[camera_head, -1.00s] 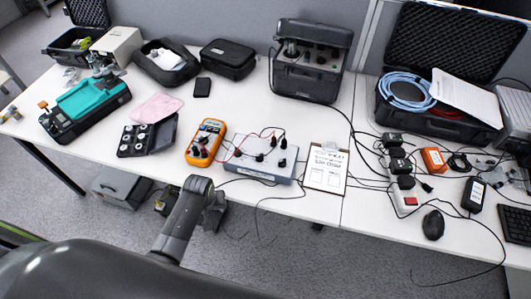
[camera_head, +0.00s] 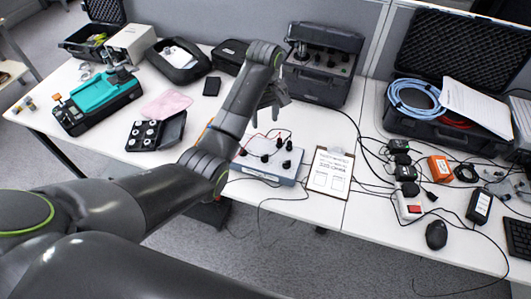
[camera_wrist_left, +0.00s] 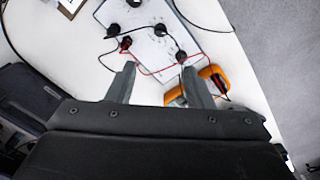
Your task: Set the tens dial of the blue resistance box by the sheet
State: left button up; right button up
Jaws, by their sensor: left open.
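The blue resistance box (camera_head: 262,176) is a pale blue-grey case with several black knobs on top, near the table's front edge. Red and black leads run to its top. The sheet (camera_head: 331,172) is on a clipboard just right of the box; its writing is too small to read. My left gripper (camera_head: 273,98) is above the table, behind the box in the picture, and apart from it. In the left wrist view, its open, empty fingers (camera_wrist_left: 158,74) point toward the box (camera_wrist_left: 152,52). The dial settings cannot be read. My right gripper is not in view.
An orange multimeter (camera_wrist_left: 212,76) lies beside the box, mostly hidden by my arm in the head view. A dark instrument case (camera_head: 318,85) stands behind. Loose cables and a power strip (camera_head: 408,205) lie to the right.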

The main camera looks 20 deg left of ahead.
pick_arm(q)
notch_tip(320, 180, down, 4)
jog(key=b, duration=0.3)
jog(key=p, duration=0.1)
send_near(265, 156)
jog(key=shift+a, duration=0.1)
notch_tip(265, 156, down, 9)
jog(key=shift+w+r, duration=0.1)
jog(key=shift+r, duration=0.05)
jog(key=c, duration=1)
